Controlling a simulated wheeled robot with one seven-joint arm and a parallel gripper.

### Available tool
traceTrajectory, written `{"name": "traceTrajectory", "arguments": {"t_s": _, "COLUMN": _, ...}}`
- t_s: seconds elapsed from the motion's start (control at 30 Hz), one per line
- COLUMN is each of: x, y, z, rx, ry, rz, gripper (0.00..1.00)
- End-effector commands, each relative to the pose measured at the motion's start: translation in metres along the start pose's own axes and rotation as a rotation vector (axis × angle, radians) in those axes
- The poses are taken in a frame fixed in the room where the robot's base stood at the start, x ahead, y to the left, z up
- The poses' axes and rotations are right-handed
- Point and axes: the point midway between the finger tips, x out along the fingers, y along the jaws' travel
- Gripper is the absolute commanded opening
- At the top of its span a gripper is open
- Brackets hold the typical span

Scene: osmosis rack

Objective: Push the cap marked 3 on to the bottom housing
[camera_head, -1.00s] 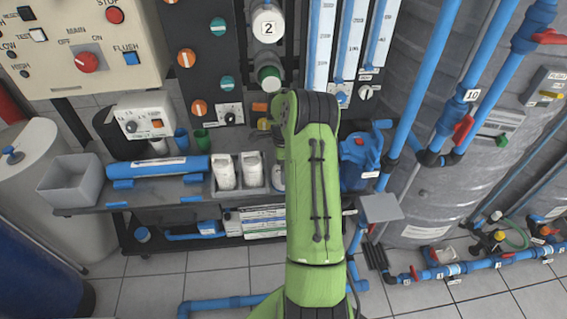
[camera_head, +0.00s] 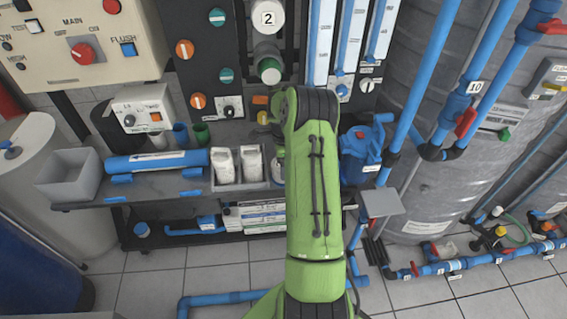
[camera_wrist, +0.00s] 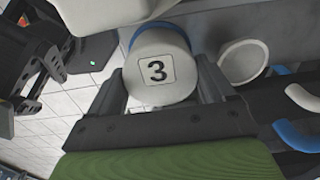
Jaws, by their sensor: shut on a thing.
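The white cap marked 3 (camera_wrist: 161,68) is held between the two fingers of my gripper (camera_wrist: 160,90) in the wrist view, its number facing the camera. A blue band shows at the cap's upper edge, close under a white rounded body (camera_wrist: 100,12). I cannot tell whether the cap touches that body, or whether that body is the bottom housing. In the head view my green arm hides the gripper and the cap. The housing marked 2 (camera_head: 267,17) hangs at the top of the black panel, with a green-and-white end (camera_head: 270,71) below it.
A white open cup shape (camera_wrist: 243,61) lies right of the gripper in the wrist view. The bench (camera_head: 145,187) carries a blue cartridge (camera_head: 155,162), a grey bin (camera_head: 69,178) and white bottles (camera_head: 224,166). A blue pump (camera_head: 360,152) stands right of my arm.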

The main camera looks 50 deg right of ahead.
Motion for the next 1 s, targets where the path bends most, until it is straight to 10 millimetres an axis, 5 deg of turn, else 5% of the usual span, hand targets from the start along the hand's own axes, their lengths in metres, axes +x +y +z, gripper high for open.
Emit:
{"name": "traceTrajectory", "arguments": {"t_s": 0.8, "x": -0.08, "y": 0.0, "z": 0.0, "rx": 0.0, "ry": 0.001, "rz": -0.002, "gripper": 0.51}}
{"name": "traceTrajectory", "arguments": {"t_s": 1.0, "x": -0.086, "y": 0.0, "z": 0.0, "rx": 0.0, "ry": 0.0, "rz": -0.001, "gripper": 0.51}}
